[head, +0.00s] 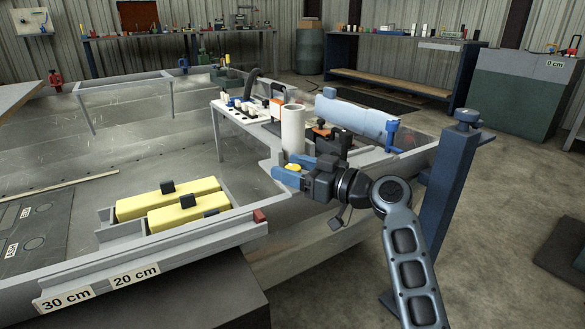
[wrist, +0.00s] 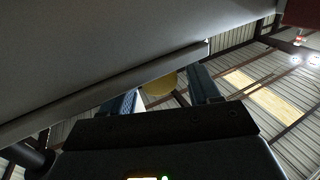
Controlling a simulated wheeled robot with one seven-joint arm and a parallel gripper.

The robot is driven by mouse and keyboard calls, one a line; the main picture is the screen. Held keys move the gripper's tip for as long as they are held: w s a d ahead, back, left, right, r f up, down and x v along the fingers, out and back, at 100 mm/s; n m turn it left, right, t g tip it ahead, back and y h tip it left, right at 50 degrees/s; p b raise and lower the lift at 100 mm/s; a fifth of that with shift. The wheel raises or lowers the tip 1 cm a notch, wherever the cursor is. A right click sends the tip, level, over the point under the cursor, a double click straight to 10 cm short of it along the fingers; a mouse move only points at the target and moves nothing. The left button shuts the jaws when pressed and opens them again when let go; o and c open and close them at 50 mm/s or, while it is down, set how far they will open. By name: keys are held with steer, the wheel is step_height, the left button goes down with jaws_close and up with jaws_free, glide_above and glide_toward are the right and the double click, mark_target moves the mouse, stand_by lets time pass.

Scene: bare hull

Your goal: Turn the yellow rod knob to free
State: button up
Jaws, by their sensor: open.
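The yellow rod knob (head: 294,168) is a small yellow spot between the blue fingers of my gripper (head: 292,170), below the upright white tube (head: 293,128). In the wrist view the knob (wrist: 160,87) is a round yellow shape between my gripper's two fingers (wrist: 166,84), partly hidden behind a grey edge. My gripper is open, with a finger on each side of the knob. A gap shows between the knob and the right finger. Contact with the left finger cannot be told. The knob's turn marking is not visible.
A grey panel (wrist: 100,50) fills the wrist view's upper left, close to the fingers. A pale blue cylinder (head: 355,115) lies right of the white tube. A blue post (head: 450,185) stands right of my gripper. Two yellow boxes (head: 185,207) sit in a bay on the left.

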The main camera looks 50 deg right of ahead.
steer(key=s+p, duration=0.1)
steer(key=s, duration=0.6)
steer(key=shift+s+d, duration=0.35)
steer(key=shift+d, duration=0.1)
